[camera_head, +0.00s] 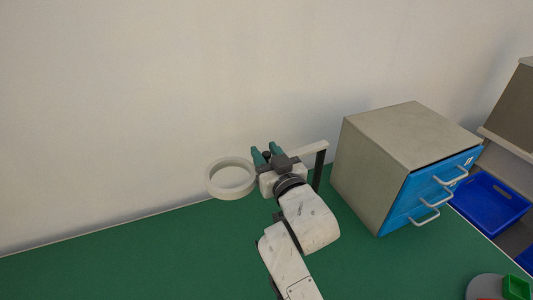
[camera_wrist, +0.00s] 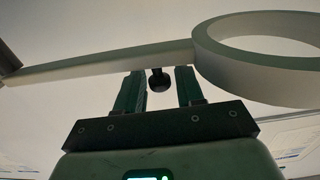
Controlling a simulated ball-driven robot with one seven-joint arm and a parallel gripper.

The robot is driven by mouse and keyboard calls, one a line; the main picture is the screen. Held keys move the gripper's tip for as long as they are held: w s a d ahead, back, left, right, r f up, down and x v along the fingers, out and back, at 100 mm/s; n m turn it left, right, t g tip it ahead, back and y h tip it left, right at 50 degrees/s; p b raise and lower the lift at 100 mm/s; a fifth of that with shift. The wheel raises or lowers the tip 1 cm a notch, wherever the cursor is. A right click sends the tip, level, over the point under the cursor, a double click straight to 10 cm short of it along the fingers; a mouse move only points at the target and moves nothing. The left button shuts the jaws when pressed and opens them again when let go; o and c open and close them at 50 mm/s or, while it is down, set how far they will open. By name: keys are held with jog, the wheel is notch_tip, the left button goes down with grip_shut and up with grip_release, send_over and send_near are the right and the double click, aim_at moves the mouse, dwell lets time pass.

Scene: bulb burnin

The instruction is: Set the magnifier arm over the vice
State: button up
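The magnifier arm has a pale ring (camera_head: 230,178) at its left end and a pale bar (camera_head: 312,149) running right to a dark upright post (camera_head: 319,171). In the wrist view the ring (camera_wrist: 262,62) is at upper right and the bar (camera_wrist: 100,62) crosses to the left. A dark round knob (camera_wrist: 159,80) hangs below the bar. My gripper (camera_head: 267,152) is at the bar, right of the ring. In the wrist view its teal fingers (camera_wrist: 160,88) stand apart on either side of the knob, with a thin gap showing. I cannot make out a vice.
A grey cabinet (camera_head: 385,150) with blue drawers stands right of the post on the green bench (camera_head: 130,255). A plain wall (camera_head: 120,100) is close behind. A blue bin (camera_head: 490,200) is at far right. A green box (camera_head: 517,288) and a grey round thing (camera_head: 484,288) are cut off at lower right.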

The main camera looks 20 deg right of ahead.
grip_shut()
jog(key=shift+p, duration=0.5)
